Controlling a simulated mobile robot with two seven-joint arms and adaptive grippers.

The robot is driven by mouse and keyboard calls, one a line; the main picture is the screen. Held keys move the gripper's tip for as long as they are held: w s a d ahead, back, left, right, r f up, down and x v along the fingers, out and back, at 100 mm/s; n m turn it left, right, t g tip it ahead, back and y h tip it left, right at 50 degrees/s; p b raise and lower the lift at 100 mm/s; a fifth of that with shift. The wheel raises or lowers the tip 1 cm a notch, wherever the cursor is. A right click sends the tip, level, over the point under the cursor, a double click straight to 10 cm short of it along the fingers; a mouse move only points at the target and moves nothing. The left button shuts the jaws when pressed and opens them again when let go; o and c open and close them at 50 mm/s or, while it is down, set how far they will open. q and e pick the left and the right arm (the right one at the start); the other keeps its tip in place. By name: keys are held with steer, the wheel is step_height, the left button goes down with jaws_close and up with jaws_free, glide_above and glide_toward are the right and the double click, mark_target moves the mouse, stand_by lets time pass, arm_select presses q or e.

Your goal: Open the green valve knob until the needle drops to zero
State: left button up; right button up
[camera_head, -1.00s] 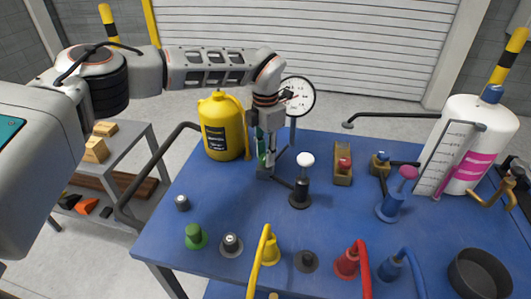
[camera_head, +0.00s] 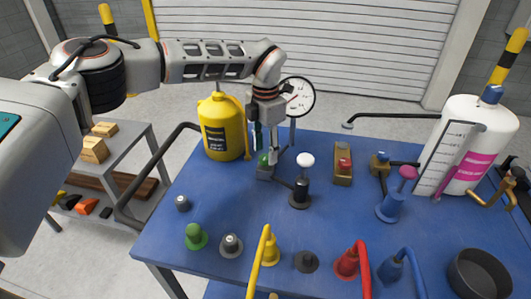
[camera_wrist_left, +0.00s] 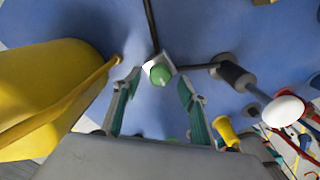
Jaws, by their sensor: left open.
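The green valve knob (camera_head: 263,160) sits on a small grey block at the back left of the blue table. The left wrist view shows the green knob (camera_wrist_left: 160,74) from above, between the fingertips and apart from both. My left gripper (camera_head: 266,146) points down just above the knob, open and empty. Its two teal-edged fingers (camera_wrist_left: 159,88) are spread on either side. The white gauge (camera_head: 301,92) stands on a post behind the knob, its red needle pointing to the lower left. The scale numbers are too small to read. My right gripper is out of view.
A yellow jug (camera_head: 221,128) stands close left of the gripper. A white-topped black lever (camera_head: 302,182) stands close right. A pipe joins the knob block toward it. Several colored knobs and handles fill the table front. A white tank (camera_head: 462,140) stands right.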

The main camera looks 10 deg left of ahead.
mark_target(265, 157)
arm_select(q)
step_height(265, 157, up, 10)
steer(key=shift+r, duration=0.15)
steer(key=shift+s, duration=0.1)
stand_by(0.4)
